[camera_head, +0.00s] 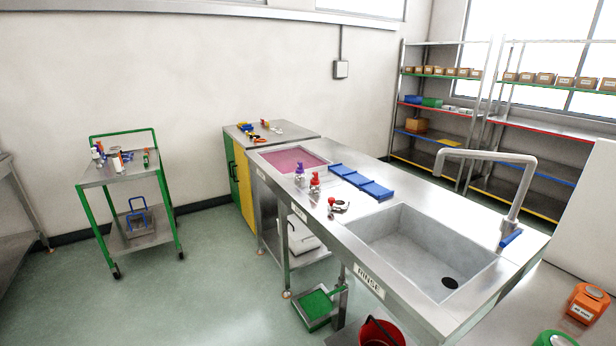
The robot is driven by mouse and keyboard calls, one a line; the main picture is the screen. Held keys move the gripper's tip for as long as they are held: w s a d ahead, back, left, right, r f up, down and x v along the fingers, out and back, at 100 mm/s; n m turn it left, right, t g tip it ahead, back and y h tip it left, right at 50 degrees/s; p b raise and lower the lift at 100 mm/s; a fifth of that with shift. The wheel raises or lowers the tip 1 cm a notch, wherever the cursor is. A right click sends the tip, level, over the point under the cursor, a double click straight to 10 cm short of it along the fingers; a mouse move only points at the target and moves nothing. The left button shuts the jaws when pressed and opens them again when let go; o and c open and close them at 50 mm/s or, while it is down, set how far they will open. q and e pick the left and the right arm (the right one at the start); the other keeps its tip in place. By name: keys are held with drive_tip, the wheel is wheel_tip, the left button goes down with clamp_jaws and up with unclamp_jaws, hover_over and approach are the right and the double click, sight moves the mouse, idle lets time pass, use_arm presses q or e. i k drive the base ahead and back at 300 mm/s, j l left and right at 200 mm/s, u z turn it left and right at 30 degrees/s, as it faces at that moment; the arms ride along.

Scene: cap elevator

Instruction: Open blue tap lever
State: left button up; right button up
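The blue tap lever (511,239) sits at the base of the tall grey tap (519,190), at the right end of the metal counter. The tap's spout reaches left over the sink basin (400,262), which has a dark drain hole. No water shows from the spout. Neither of my grippers is in view.
Blue mats (362,182), a purple-topped bottle (299,174), a red-topped bottle (315,182) and a small red-and-metal item (336,204) lie left of the sink. A red bucket (381,331) stands below. An orange container (587,303) is at lower right. A green cart (128,195) stands left.

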sight(518, 230)
drive_tip(key=z, duration=1.35)
drive_tip(key=j+z, duration=0.25)
drive_tip(key=j, duration=0.4)
drive_tip(key=k, duration=0.05)
